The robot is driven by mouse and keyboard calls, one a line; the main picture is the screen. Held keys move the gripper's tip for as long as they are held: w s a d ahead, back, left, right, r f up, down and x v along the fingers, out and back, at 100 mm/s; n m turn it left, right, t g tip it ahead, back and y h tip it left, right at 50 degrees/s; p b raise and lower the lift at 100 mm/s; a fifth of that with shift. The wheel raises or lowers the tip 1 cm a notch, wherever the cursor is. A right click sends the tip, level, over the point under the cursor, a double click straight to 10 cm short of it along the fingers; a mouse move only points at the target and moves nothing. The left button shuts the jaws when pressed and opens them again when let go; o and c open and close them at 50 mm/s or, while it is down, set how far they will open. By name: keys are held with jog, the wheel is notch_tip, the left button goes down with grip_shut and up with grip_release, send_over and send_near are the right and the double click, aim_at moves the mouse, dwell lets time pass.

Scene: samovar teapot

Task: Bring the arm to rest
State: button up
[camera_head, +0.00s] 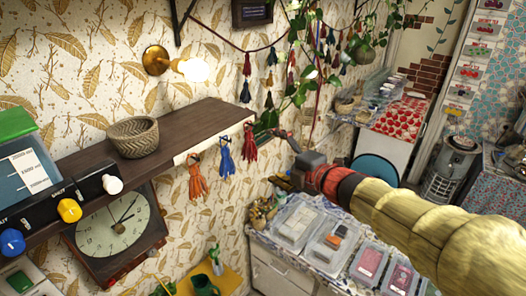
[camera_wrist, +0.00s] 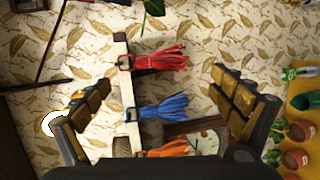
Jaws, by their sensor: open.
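My arm reaches in from the right in the head view, and my gripper (camera_head: 276,136) is in the air just right of the shelf's end. In the wrist view my gripper (camera_wrist: 160,82) has its two fingers spread wide with nothing held between them. Beyond the fingers hang a red tassel (camera_wrist: 160,60), a blue tassel (camera_wrist: 162,108) and an orange tassel (camera_wrist: 168,150). In the head view the red tassel (camera_head: 249,144), blue tassel (camera_head: 226,158) and orange tassel (camera_head: 197,180) hang along the shelf's front edge. The gripper looks apart from them.
The dark wooden shelf (camera_head: 180,134) carries a woven basket (camera_head: 133,136). A lit wall lamp (camera_head: 174,64) is above it, and a clock (camera_head: 118,226) is below. Hanging plants (camera_head: 300,75) are near the gripper. A counter with clear boxes (camera_head: 297,222) lies below my arm.

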jog(key=s+d+f+m+h, duration=0.1)
jog(key=d+f+m+h, duration=0.25)
jog(key=d+m, duration=0.35)
jog(key=s+d+f+m+h, duration=0.1)
jog(key=d+f+m+h, duration=0.3)
jog(key=d, duration=0.6)
jog(key=s+d+f+m+g+h+b, duration=0.2)
jog(key=s+d+f+m+h+b, duration=0.1)
jog(key=s+d+f+m+h, duration=0.25)
jog(key=s+a+f+m+g+y+b, duration=0.1)
jog(key=s+a+f+m+g+b, duration=0.1)
jog(key=s+f+b, duration=0.7)
jog(key=s+a+f+m+g+y+b, duration=0.2)
jog(key=s+a+f+m+b, duration=0.2)
jog(key=s, duration=1.1)
jog(key=shift+s+f+m+g+y+b, duration=0.3)
jog(key=shift+f+m+b, duration=1.15)
jog(key=shift+f+b, duration=1.75)
jog(key=shift+w+f, duration=0.1)
